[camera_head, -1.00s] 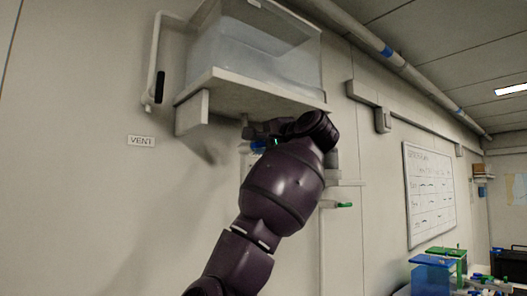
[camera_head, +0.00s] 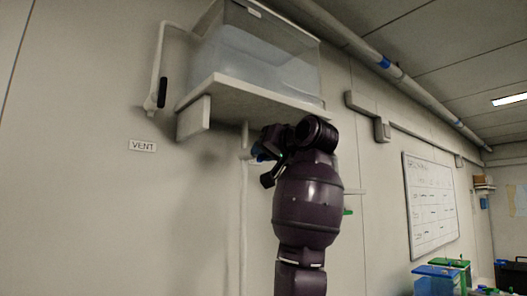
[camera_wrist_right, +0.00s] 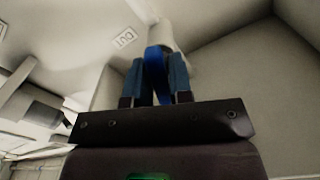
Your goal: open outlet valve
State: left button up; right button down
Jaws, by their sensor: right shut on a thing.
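The outlet valve's blue handle (camera_head: 257,153) is on the white vertical pipe (camera_head: 244,190) below the water tank (camera_head: 262,55), mostly hidden by my right gripper (camera_head: 264,165). In the right wrist view, the blue handle (camera_wrist_right: 156,66) stands between the two blue fingers of my right gripper (camera_wrist_right: 157,80), which is shut on it. The pale pipe shows just behind the handle. My left gripper is not in view.
The tank stands on a white shelf (camera_head: 250,103) close above my right wrist. A whiteboard (camera_head: 430,203) hangs at right. The wall at lower left is clear.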

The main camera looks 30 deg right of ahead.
jog(key=n, duration=0.3)
jog(key=shift+d, duration=0.1)
jog(key=shift+n+p, duration=0.3)
jog(key=shift+n, duration=0.5)
jog(key=c, duration=1.1)
grip_release()
jog(key=s, duration=0.3)
jog(key=s+b, duration=0.1)
jog(key=s, duration=0.3)
jog(key=s+b, duration=0.1)
jog(key=s, duration=0.3)
jog(key=shift+d, duration=0.35)
jog(key=shift+w, duration=0.1)
